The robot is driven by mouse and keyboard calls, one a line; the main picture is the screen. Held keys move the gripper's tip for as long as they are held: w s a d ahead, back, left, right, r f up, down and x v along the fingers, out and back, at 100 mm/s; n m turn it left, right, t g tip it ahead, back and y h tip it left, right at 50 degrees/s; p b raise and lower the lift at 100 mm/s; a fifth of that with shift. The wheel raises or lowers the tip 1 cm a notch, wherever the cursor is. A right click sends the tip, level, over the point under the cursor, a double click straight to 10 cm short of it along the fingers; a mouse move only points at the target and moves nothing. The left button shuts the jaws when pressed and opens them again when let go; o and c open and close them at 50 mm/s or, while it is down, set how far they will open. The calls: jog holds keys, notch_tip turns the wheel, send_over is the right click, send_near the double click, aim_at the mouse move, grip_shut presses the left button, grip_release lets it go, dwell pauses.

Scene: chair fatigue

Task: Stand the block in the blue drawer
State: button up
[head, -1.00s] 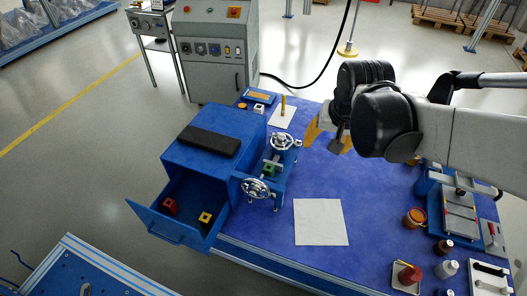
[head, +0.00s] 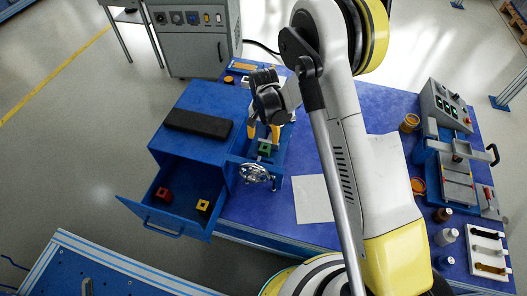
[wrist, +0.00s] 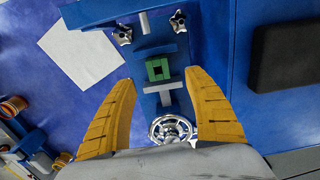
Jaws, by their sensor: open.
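A green block (head: 265,149) with a square opening sits in the blue fixture (head: 282,151) beside the cabinet. The blue drawer (head: 158,219) is pulled out at the left.
A black pad (head: 200,123) lies on the blue cabinet (head: 205,147). A press (head: 455,150), cups and bottles stand at the right.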

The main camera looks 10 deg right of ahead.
aim_at(265, 150)
jog(key=f+b, duration=0.4)
jog(key=f, duration=0.5)
jog(key=shift+d, duration=0.2)
jog(key=shift+r, duration=0.1)
grip_shut()
